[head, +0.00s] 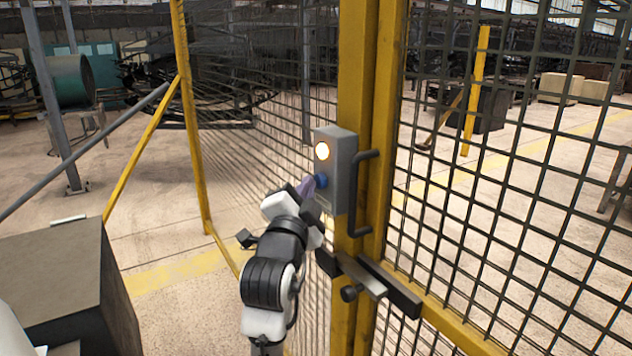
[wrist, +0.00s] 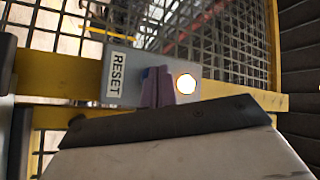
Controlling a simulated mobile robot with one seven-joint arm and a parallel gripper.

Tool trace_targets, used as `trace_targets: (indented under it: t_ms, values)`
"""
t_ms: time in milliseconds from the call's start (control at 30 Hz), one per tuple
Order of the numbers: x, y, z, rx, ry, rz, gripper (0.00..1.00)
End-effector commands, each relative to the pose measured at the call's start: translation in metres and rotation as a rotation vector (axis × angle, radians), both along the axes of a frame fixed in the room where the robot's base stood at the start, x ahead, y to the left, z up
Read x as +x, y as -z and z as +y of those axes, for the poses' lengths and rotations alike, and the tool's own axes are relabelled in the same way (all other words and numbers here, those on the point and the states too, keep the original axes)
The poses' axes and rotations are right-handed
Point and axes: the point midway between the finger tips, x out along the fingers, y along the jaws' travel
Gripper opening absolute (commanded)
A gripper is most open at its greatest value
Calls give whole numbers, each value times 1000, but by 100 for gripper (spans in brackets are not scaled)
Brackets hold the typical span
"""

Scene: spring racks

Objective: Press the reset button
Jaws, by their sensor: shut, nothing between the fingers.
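A grey control box (head: 341,170) is mounted on the yellow fence post. Its upper lamp (head: 322,151) glows pale orange-white, and a blue button (head: 322,181) sits below it. My gripper (head: 307,187) is shut and empty, its purple fingertips right at the blue button's left side. I cannot tell whether they touch it. In the wrist view, the box carries a RESET label (wrist: 117,74) and the lit lamp (wrist: 186,84).
A dark door handle (head: 363,195) stands just right of the box, with a latch bolt (head: 362,279) below. Yellow-framed mesh fence (head: 480,190) runs to both sides. A dark box-shaped block (head: 60,280) stands at lower left. Open floor lies behind the mesh.

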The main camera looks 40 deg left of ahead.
Motion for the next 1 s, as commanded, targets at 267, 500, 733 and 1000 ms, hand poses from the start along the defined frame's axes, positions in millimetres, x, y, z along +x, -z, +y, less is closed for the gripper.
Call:
trace_targets:
  t_ms: [267, 500, 733, 1000]
  values:
    - [0, 0, 0, 0, 0, 0, 0]
    - [1, 0, -1, 0, 0, 0, 0]
    - [8, 1, -4, 0, 1, 0, 0]
    - [9, 0, -4, 0, 1, 0, 0]
